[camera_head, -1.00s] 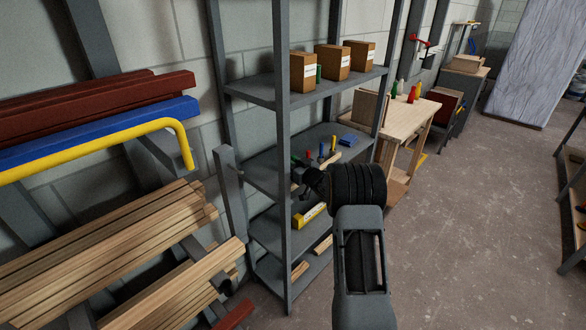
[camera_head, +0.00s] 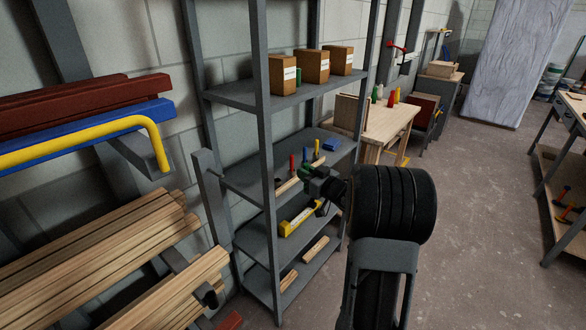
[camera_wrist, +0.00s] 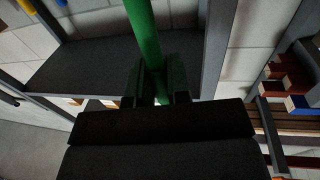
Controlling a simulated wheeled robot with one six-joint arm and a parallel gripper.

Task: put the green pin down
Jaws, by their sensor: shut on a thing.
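The green pin (camera_wrist: 143,35) is a long green rod standing between the two dark jaws of my gripper (camera_wrist: 161,88) in the wrist view. My gripper is shut on it. In the head view my gripper (camera_head: 308,176) is at the front of the middle shelf (camera_head: 255,185), and only a small green part of the pin (camera_head: 303,170) shows there. On that shelf stand a red pin (camera_head: 291,164), a blue pin (camera_head: 305,156) and a yellow pin (camera_head: 317,149). I cannot tell whether the green pin touches anything beyond the jaws.
A grey rack post (camera_head: 264,150) stands left of my gripper. Cardboard boxes (camera_head: 312,66) sit on the shelf above. A yellow tool (camera_head: 298,221) lies on the shelf below. A blue block (camera_head: 332,145) is behind the pins. Timber racks (camera_head: 95,255) fill the left side.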

